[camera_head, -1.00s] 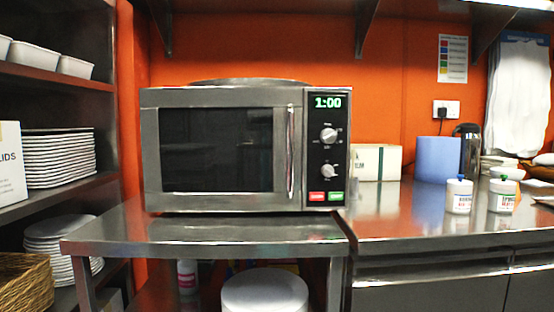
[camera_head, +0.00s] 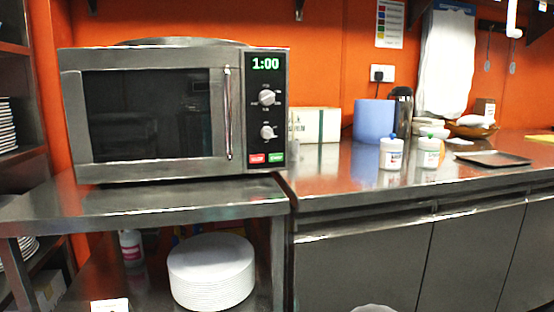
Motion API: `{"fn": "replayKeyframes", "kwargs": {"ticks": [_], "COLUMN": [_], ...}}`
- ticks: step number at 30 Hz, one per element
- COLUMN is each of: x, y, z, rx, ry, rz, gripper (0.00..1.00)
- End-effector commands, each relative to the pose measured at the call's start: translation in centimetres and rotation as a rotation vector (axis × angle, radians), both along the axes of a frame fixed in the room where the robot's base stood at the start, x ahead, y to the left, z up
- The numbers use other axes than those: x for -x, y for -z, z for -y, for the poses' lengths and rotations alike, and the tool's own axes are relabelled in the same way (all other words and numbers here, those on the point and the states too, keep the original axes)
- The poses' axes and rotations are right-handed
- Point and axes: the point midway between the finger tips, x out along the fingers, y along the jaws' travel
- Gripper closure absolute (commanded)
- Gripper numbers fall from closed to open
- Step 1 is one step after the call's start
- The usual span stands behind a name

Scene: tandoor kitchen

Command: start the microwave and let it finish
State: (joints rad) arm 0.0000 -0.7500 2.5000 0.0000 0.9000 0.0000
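The microwave (camera_head: 150,115) stands on a steel table at the left, with its door closed. Its display (camera_head: 266,63) reads 1:00 in green. Below the display are two round knobs, the upper knob (camera_head: 267,97) and the lower knob (camera_head: 267,132). A red button (camera_head: 257,158) and a green button (camera_head: 277,157) sit side by side at the bottom of the panel; their lettering is too small to read surely. The door handle (camera_head: 228,113) is a vertical bar left of the panel. The dark window shows no contents. My gripper is not in view.
The steel table (camera_head: 130,202) has a narrow clear strip before the microwave. A stack of white plates (camera_head: 212,272) is below. On the right counter (camera_head: 350,185) stand a box (camera_head: 315,125), a blue roll (camera_head: 374,121), two white tubs and a dark tray (camera_head: 492,158).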

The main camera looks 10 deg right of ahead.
Motion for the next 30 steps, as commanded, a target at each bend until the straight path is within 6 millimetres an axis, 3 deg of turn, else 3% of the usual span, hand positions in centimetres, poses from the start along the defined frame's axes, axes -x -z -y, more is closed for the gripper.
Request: {"fn": "replayKeyframes", "kwargs": {"ticks": [1,5,30], "x": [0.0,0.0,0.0], "y": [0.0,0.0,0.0], "z": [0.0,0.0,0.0], "rx": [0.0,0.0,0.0], "ry": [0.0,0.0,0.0], "rz": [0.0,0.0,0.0], "gripper": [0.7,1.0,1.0]}}
